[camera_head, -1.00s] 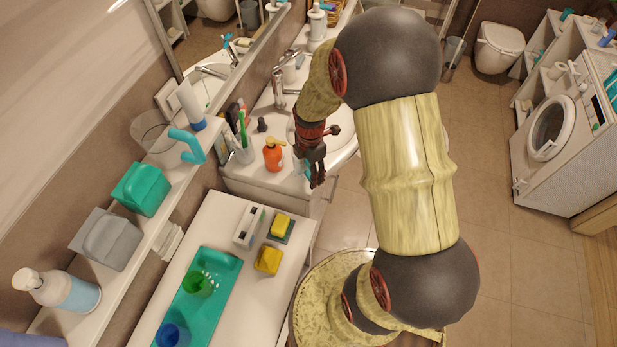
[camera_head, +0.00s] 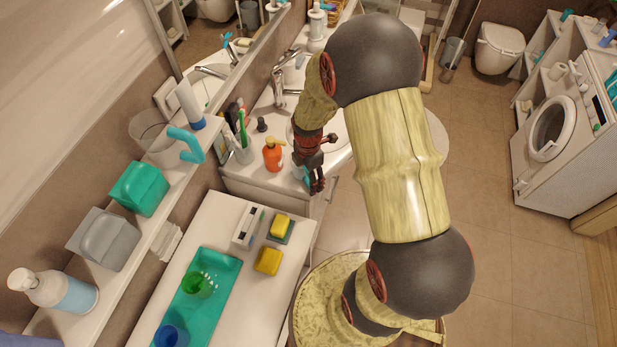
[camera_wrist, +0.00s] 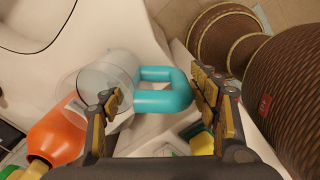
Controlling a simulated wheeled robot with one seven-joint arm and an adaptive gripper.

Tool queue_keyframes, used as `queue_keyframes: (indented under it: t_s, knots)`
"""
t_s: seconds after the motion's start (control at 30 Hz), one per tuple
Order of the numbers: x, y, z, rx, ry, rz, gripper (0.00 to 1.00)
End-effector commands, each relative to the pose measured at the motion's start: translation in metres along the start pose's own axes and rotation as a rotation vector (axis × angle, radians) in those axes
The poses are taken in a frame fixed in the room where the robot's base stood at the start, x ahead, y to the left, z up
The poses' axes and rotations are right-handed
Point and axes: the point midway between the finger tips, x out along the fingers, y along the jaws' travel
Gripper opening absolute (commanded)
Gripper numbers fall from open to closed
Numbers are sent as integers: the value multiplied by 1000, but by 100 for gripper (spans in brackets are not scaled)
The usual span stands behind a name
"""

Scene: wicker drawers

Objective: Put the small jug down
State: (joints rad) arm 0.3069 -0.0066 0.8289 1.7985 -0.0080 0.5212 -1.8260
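The small jug (camera_wrist: 92,78) is clear with a teal handle; in the wrist view it is at the left of centre, its handle pointing right. My gripper (camera_wrist: 160,97) is open, with its fingers apart on either side of the handle. The left finger overlaps the clear body, and the right finger is close to the handle's outer end; I cannot tell whether it touches. In the head view my gripper (camera_head: 314,186) is at the front edge of the washbasin counter (camera_head: 245,176), and only a bit of teal shows beside it. The jug's base is hard to see.
An orange soap bottle (camera_head: 273,157) stands left of my gripper, close to the jug, and also shows in the wrist view (camera_wrist: 58,135). A toothbrush cup (camera_head: 243,150) is behind it. Yellow sponges (camera_head: 268,261) and a teal tray (camera_head: 215,290) lie on the nearer white cabinet.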

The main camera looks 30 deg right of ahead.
Motion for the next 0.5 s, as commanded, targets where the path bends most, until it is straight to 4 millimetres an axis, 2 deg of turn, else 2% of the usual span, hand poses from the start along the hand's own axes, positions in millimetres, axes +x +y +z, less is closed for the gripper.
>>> queue_keyframes:
  t_s: [0.37,0.5]
  knots:
    - [-1,0,0,0,0,0,68]
    - [-11,1,0,0,-1,3,68]
